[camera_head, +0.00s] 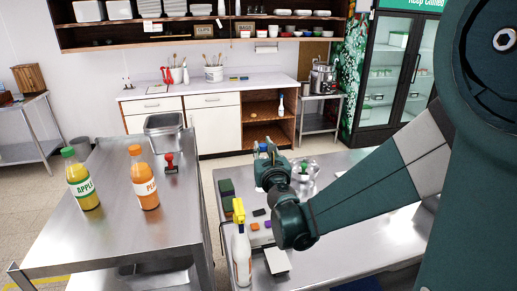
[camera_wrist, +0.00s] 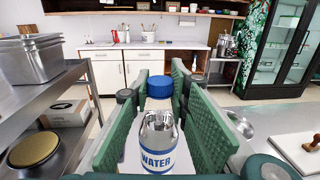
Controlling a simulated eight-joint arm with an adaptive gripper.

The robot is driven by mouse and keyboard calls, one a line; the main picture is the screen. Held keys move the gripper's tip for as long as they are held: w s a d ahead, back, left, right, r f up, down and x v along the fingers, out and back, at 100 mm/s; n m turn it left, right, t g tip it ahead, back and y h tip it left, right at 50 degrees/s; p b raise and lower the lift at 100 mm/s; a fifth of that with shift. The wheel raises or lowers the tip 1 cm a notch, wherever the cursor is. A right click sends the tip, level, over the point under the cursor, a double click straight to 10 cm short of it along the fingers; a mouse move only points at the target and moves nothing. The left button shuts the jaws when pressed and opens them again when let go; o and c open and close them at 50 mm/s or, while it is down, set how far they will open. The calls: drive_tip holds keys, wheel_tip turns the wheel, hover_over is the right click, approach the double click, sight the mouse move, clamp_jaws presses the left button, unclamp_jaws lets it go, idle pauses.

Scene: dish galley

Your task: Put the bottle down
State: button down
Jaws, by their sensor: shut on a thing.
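The water bottle (camera_wrist: 158,145) is clear, with a blue cap and a white and blue label reading WATER. It stands upright between the green pads of my gripper (camera_wrist: 160,98) in the wrist view. The gripper is shut on it. In the head view my gripper (camera_head: 268,168) is over the far left part of the right steel table (camera_head: 350,240). My gripper hides most of the bottle there. I cannot tell whether its base touches anything.
On the left steel table (camera_head: 110,235) stand a green apple bottle (camera_head: 82,180), an orange bottle (camera_head: 144,178), a red-handled stamp (camera_head: 170,162) and a steel container (camera_head: 164,124). A spray bottle (camera_head: 241,258) and sponges (camera_head: 227,198) are near my arm. The left table's middle front is clear.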

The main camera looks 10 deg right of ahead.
drive_tip(key=shift+r, duration=0.2)
wheel_tip(320, 180, up, 26)
drive_tip(key=w+a+r+n+g+y+p, duration=0.1)
drive_tip(key=w+a+n+y+p, duration=0.15)
drive_tip(key=a, duration=0.55)
drive_tip(key=w+a+n+y+p, duration=0.2)
drive_tip(key=a+y+p, duration=0.2)
drive_tip(key=a, duration=0.5)
drive_tip(key=w+a+r+n+g+y+p, duration=0.1)
drive_tip(key=w+a+n+y+p, duration=0.2)
drive_tip(key=a, duration=0.5)
drive_tip(key=s+a+f+n+g+y+p, duration=0.1)
drive_tip(key=s+a+n+g+y+p, duration=0.3)
drive_tip(key=a, duration=0.7)
drive_tip(key=s+a+g+y+p, duration=0.1)
drive_tip(key=a+y+p, duration=0.3)
drive_tip(key=a, duration=0.7)
drive_tip(key=shift+h, duration=0.65)
drive_tip(key=shift+w+f+p, duration=0.15)
drive_tip(key=shift+f+p, duration=0.15)
drive_tip(key=shift+f, duration=1.1)
drive_tip(key=shift+w+f+p, duration=0.15)
drive_tip(key=shift+f+p, duration=0.1)
drive_tip(key=shift+f, duration=1.25)
